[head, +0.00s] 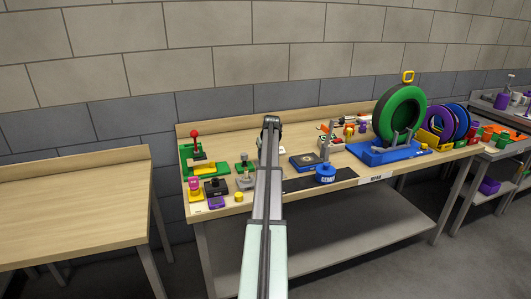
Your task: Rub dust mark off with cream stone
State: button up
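A green-and-black tyre (382,116) stands upright in a blue stand (370,154) at the right part of the wooden bench (330,183). I cannot make out a dust mark on it at this size. I cannot pick out the cream stone for certain; small mixed items (325,127) lie left of the tyre. My arm reaches from the bottom middle over the bench, and my gripper (271,122) is at its far end, left of the tyre and apart from it. Its fingers are too small and partly hidden to tell whether they are open or hold anything.
Green fixtures with a red-knobbed lever (196,147) stand at the bench's left. A blue pot (325,173) and a dark square block (306,162) lie mid-bench. Purple and blue rings (448,122) stand right of the tyre. An empty table (75,205) is at far left.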

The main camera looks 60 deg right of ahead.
jog(key=shift+f, duration=0.45)
jog(key=o, duration=1.1)
jog(key=shift+f, duration=0.1)
jog(key=shift+c, duration=0.3)
jog(key=c, duration=1.2)
jog(key=shift+r, duration=4.1)
